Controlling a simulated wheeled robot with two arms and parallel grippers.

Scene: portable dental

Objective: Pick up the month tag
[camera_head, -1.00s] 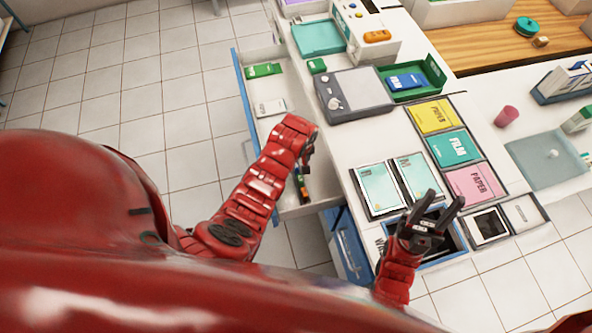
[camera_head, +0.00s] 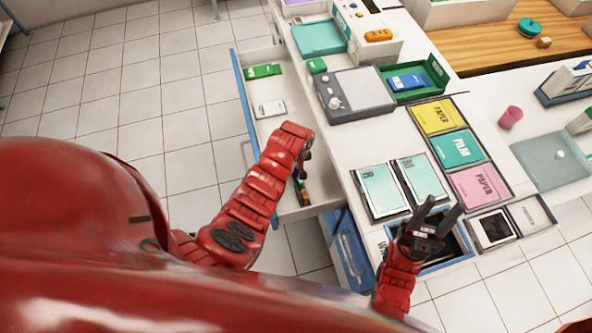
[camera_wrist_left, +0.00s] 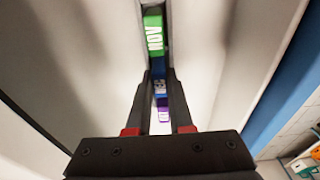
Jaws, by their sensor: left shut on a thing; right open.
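A row of coloured month tags lies in a narrow channel in the left wrist view: a green tag (camera_wrist_left: 153,36) with white letters like "NOV", then a blue tag (camera_wrist_left: 160,88) and a purple tag (camera_wrist_left: 164,115). My left gripper (camera_wrist_left: 159,75) is shut on a tag there, apparently the blue one, though the fingers and shadow hide its edges. In the head view my left gripper (camera_head: 304,160) reaches down into the open drawer (camera_head: 322,191), and the tags are mostly hidden beneath it. My right gripper (camera_head: 437,216) is open and empty above the blue-rimmed bin at the counter's front.
The drawer also holds a green packet (camera_head: 264,71) and a white card (camera_head: 269,108). On the counter are a grey device (camera_head: 355,92), a green tray (camera_head: 434,70), two pale teal cards, and yellow, teal and pink packs. Tiled floor left of the drawer is clear.

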